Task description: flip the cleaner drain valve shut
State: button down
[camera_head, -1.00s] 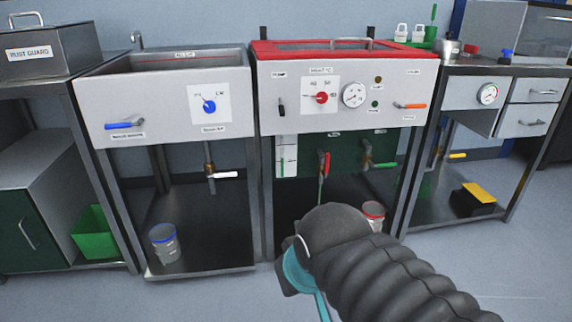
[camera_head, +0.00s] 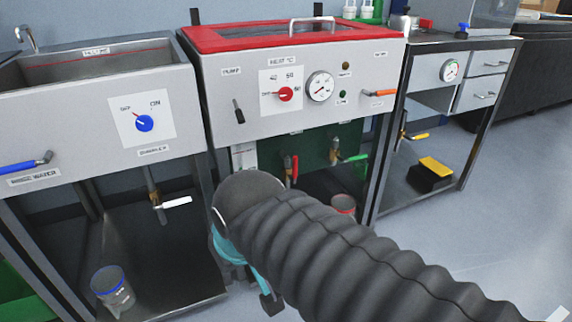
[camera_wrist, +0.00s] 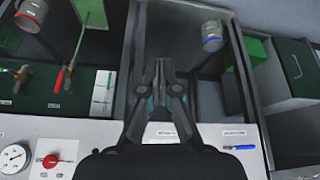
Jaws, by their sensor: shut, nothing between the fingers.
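Under the red-rimmed tank (camera_head: 310,85) on the middle bench are two brass valves. One has a red lever (camera_head: 294,170) pointing down; the other has a green lever (camera_head: 355,158) pointing sideways to the right. Their small labels are too blurred to read, so I cannot tell which is the drain. In the wrist view, the red lever (camera_wrist: 61,80) is left of my gripper (camera_wrist: 160,70). My gripper is shut and empty, apart from both valves. In the head view my arm hides most of the gripper and some space below the valves.
The rinse bench at left has a white-levered valve (camera_head: 176,203) and a blue-rimmed jar (camera_head: 112,290) below. A red-rimmed jar (camera_head: 343,204) stands partly hidden under the middle bench. Bench legs flank the valves. Floor at right is clear.

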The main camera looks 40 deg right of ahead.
jog(key=w+d+f+m+g+h, duration=0.1)
jog(key=w+d+f+g+h, duration=0.1)
jog(key=w+d+g+h, duration=0.45)
jog(key=w+d+f+m+g+h, duration=0.1)
jog(key=w+d+f+h, duration=0.2)
jog(key=w+d, duration=0.6)
jog(key=w+d+f+n+t+h, duration=0.1)
jog(key=w+d+f+h, duration=0.25)
jog(key=w, duration=0.45)
jog(key=w+d+f+n+t+h, duration=0.1)
jog(key=w+d+f+h, duration=0.1)
jog(key=w+f+h, duration=0.35)
jog(key=w+d+y+p, duration=0.1)
jog(key=d, duration=1.3)
jog(key=shift+w+d+r, duration=0.2)
jog(key=shift+w+r, duration=0.1)
jog(key=shift+r, duration=0.1)
jog(key=shift+r, duration=0.1)
